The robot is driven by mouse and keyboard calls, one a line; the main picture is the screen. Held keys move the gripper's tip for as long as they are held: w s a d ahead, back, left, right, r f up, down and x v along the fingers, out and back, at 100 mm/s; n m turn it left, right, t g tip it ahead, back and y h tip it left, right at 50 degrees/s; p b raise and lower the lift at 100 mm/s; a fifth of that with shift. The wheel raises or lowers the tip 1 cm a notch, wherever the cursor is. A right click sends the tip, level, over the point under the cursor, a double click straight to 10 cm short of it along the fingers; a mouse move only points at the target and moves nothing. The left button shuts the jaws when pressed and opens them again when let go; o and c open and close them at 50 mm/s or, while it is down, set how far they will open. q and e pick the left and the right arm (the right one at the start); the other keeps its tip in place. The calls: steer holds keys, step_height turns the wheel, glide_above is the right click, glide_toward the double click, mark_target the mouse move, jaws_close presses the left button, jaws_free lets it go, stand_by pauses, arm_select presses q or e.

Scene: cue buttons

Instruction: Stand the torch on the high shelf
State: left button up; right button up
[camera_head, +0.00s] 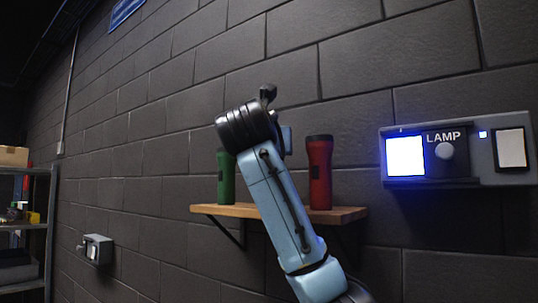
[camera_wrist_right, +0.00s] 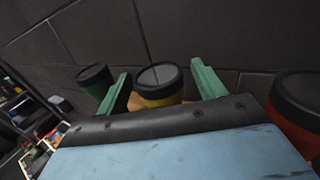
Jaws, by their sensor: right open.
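Three torches stand upright on a wooden wall shelf (camera_head: 240,210). The green torch (camera_head: 226,178) is at the left and the red torch (camera_head: 320,172) at the right. The yellow torch shows only in the right wrist view (camera_wrist_right: 160,88), between them; my right arm hides it in the head view. My right gripper (camera_wrist_right: 162,76) is open, its two green fingers on either side of the yellow torch. Whether the fingers touch it I cannot tell. The green torch (camera_wrist_right: 96,82) and red torch (camera_wrist_right: 297,100) lie outside the fingers. My left gripper is not in view.
A grey wall panel marked LAMP (camera_head: 455,180) has a lit blue-white square (camera_head: 404,157) and a round knob (camera_head: 444,150). A small grey wall box (camera_head: 97,249) is lower left. A metal rack (camera_head: 50,225) stands at the far left.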

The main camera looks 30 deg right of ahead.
steer(key=b+v, duration=0.3)
steer(key=v, duration=0.7)
steer(key=shift+s+b, duration=0.15)
steer(key=shift+b, duration=0.15)
steer(key=shift+a+f, duration=0.1)
